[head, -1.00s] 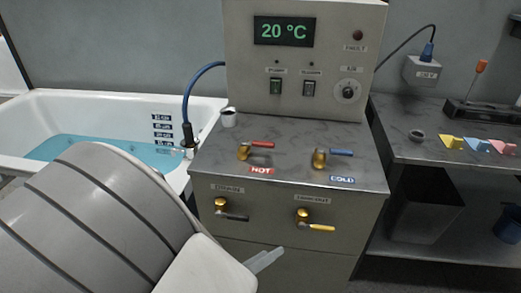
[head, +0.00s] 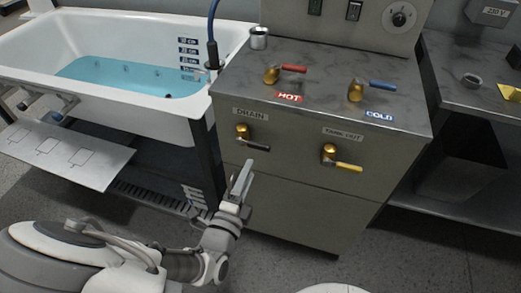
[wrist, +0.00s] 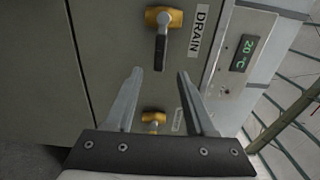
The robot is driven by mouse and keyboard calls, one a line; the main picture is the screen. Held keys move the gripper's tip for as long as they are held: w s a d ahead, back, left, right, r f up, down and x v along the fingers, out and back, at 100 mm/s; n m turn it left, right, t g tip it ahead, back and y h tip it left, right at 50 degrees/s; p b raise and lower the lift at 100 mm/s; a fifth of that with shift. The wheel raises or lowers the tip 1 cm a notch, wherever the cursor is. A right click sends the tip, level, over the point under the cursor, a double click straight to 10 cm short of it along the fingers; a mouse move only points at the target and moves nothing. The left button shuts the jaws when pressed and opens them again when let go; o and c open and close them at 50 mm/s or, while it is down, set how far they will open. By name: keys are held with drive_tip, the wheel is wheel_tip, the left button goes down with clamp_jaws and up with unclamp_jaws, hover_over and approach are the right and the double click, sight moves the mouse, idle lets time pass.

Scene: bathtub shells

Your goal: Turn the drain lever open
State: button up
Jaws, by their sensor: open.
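The drain lever (head: 252,143) has a black handle on a brass valve, below the DRAIN label (head: 250,114) on the cabinet front. In the head view its handle points right and slightly down. In the wrist view the drain lever (wrist: 161,48) lies beyond my fingertips, near the middle of the gap between them. My gripper (head: 242,178) is open and empty, just below the drain lever in the head view. Both fingers of my gripper (wrist: 157,75) show apart in the wrist view. I see no contact with the handle.
A yellow-handled lever (head: 345,165) sits to the right on the same cabinet front (head: 300,200). Red (head: 290,69) and blue (head: 380,86) levers stand on top. The bathtub (head: 120,105) with blue water is at left; a side table (head: 455,95) stands at right.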

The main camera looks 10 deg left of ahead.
sight(259, 148)
drive_tip(key=w+b, duration=0.1)
drive_tip(key=w, duration=0.2)
drive_tip(key=w+b, duration=0.1)
drive_tip(key=w, duration=0.2)
drive_tip(key=w+b, duration=0.2)
drive_tip(key=w, duration=0.1)
drive_tip(key=shift+w+d+f, duration=0.1)
drive_tip(key=shift+w+d, duration=0.1)
drive_tip(key=shift+d, duration=0.15)
drive_tip(key=shift+w, duration=0.4)
clamp_jaws()
idle(0.5)
